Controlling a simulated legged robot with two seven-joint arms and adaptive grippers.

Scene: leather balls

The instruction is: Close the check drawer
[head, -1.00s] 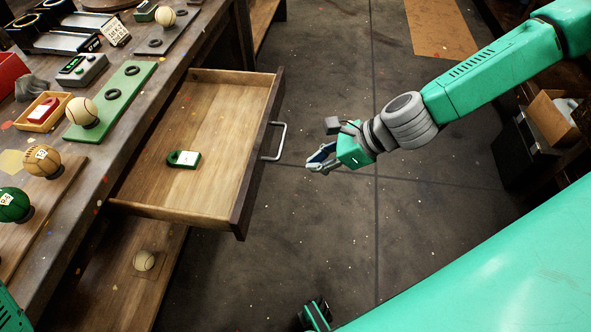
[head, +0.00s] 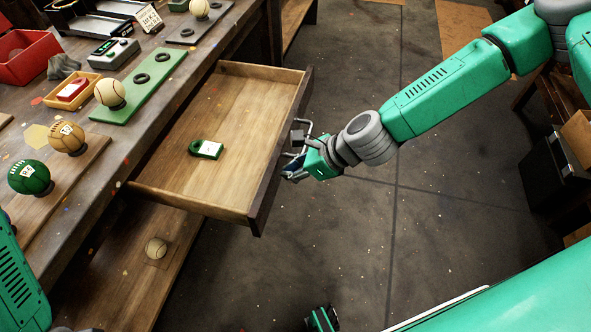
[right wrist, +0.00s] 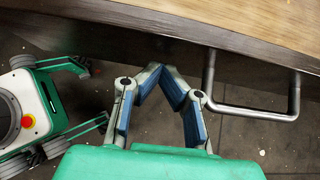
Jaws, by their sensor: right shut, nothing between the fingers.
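The wooden check drawer (head: 243,105) stands pulled out from the workbench in the head view. A green tag with a white label (head: 207,149) lies inside it. Its metal handle (head: 309,127) is on the front panel. My right gripper (head: 288,174) is at the outside of the front panel, by the near end of the handle. In the right wrist view its blue-padded fingers (right wrist: 161,72) are shut and empty, tips close to the drawer front (right wrist: 235,30). The handle (right wrist: 252,112) is right of the fingers, not gripped. I cannot tell whether the tips touch. My left gripper is out of view.
The workbench (head: 97,165) holds a green ball (head: 29,177), a tan ball (head: 66,137), a cream ball (head: 110,94) and a red bin (head: 24,58). Open floor (head: 440,240) lies right of the drawer.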

